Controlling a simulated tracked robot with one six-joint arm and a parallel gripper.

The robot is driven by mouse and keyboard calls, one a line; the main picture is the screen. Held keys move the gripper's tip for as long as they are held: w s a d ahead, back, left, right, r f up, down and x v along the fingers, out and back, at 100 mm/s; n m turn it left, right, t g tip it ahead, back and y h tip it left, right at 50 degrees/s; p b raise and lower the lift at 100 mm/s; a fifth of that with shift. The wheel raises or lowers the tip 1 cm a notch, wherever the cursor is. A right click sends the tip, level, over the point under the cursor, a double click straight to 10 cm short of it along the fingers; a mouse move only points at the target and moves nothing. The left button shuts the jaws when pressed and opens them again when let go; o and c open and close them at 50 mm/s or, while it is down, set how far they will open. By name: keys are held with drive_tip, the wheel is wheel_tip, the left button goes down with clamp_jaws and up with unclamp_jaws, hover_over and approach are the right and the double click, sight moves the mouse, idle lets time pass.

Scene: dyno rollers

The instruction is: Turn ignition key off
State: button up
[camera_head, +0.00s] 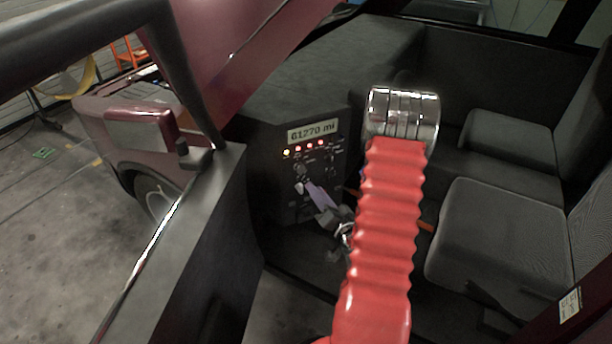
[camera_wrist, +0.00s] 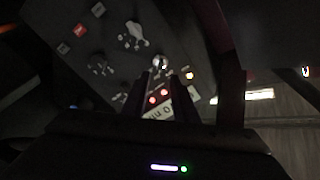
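The dash panel (camera_head: 275,180) carries a lit mileage display (camera_head: 312,131) reading about 61270 mi and a row of lit amber and red lamps (camera_head: 304,147). A small silver round switch (camera_head: 300,171), which looks like the ignition with its key, sits below the lamps; it also shows in the wrist view (camera_wrist: 160,62). The key's angle is too small to tell. My gripper (camera_head: 305,187) is at the panel just below this switch. In the wrist view my two dark fingers (camera_wrist: 161,75) stand apart, with the switch just beyond their tips. I see nothing held between them.
The open door (camera_head: 200,240) and its frame stand left of the panel. Grey seats (camera_head: 500,235) are on the right. Other knobs, including a pale lever-like one (camera_wrist: 136,36), sit close to the switch. The dash top (camera_head: 330,60) lies above the panel.

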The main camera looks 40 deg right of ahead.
sight(304, 174)
drive_tip(key=x, duration=0.8)
drive_tip(key=shift+w+d, duration=0.15)
drive_tip(key=shift+w, duration=0.2)
drive_tip(key=shift+c, duration=0.5)
clamp_jaws()
